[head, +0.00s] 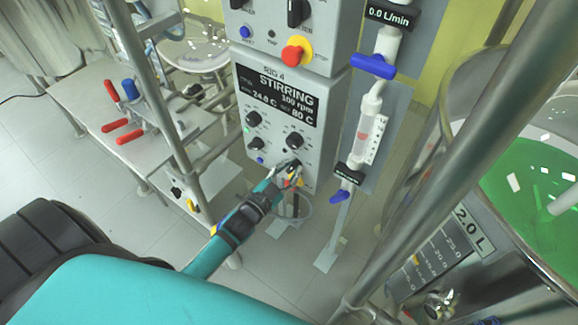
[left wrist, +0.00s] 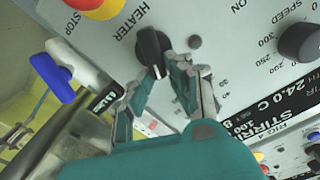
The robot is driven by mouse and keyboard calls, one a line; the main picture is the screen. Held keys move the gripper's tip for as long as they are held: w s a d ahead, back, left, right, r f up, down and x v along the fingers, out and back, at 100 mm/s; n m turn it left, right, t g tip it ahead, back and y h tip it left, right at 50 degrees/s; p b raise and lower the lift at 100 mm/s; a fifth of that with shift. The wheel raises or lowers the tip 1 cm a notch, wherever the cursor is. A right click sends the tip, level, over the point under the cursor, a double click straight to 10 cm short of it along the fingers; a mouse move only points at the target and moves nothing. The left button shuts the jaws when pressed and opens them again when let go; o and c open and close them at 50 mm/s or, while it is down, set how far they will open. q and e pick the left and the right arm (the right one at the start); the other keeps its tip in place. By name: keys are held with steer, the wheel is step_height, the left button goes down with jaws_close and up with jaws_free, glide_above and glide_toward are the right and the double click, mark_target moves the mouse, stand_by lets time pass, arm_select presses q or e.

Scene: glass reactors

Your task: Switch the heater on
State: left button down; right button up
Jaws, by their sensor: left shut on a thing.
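The control box (head: 247,95) has a display (head: 277,95) reading "STIRRING", 100 rpm, 24.0 C and set 80 C. The black heater knob (left wrist: 152,48) sits beside the word HEATER on the panel in the left wrist view. My left gripper (left wrist: 160,76) is shut on this knob, with a finger on each side of its lower end. In the head view my left gripper (head: 291,171) is at the lower right of the panel and covers most of the knob. My right gripper is not in view.
A red-and-yellow stop button (left wrist: 97,8) is close to the heater knob. A speed knob (left wrist: 300,42) is on the same panel. A flow tube with blue valves (head: 373,66) stands right of the box. A steel post (head: 470,130) and a green-filled vessel (head: 530,175) are at the right.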

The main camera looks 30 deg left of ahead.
arm_select(q)
steer(key=m, duration=0.3)
steer(key=shift+s+d+f+m, duration=0.1)
steer(key=shift+d+f+m, duration=0.15)
steer(key=shift+d+m, duration=0.1)
steer(key=shift+d+f+m+b, duration=0.15)
steer(key=shift+m+b, duration=0.1)
steer(key=shift+m, duration=0.6)
steer(key=shift+d+f+m+b, duration=0.15)
steer(key=shift+m+b, duration=0.1)
steer(key=shift+m, duration=0.55)
steer(key=shift+a, duration=0.1)
steer(key=c, duration=1.3)
jaws_free()
steer(key=shift+o, duration=0.2)
steer(key=shift+s, duration=0.15)
steer(key=s+a, duration=0.1)
steer(key=s, duration=1)
steer(key=shift+s+a, duration=0.3)
steer(key=shift+s, duration=0.05)
